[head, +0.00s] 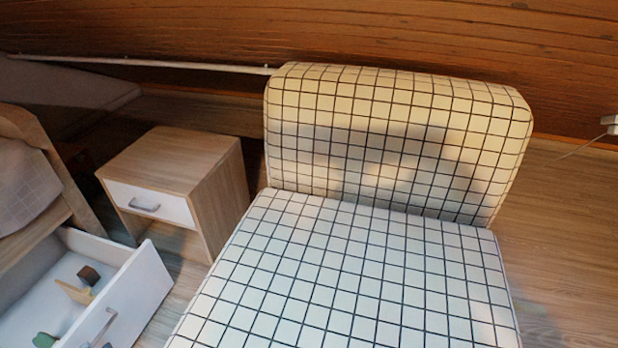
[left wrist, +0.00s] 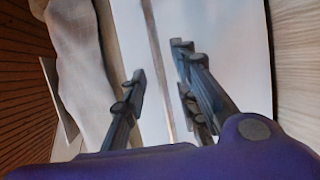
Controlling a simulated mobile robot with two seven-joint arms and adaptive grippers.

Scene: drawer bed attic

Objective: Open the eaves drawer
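A white-fronted drawer (head: 138,302) under the bed at the lower left of the head view stands pulled out. Its front bears a silver handle (head: 99,330). Inside lie a dark brown block (head: 88,275), a tan wedge-like piece (head: 73,292) and a green item (head: 44,340). In the left wrist view my left gripper (left wrist: 160,62) has its two dark fingers apart. A broad white panel (left wrist: 225,45), which looks like the drawer front, fills the background on the right, with a narrow brown edge beside it. I see nothing held between the fingers. My right gripper is in neither view.
A wooden nightstand (head: 170,160) with a shut white drawer (head: 152,202) stands beside the bed (head: 28,180). A large checked seat (head: 350,275) fills the middle.

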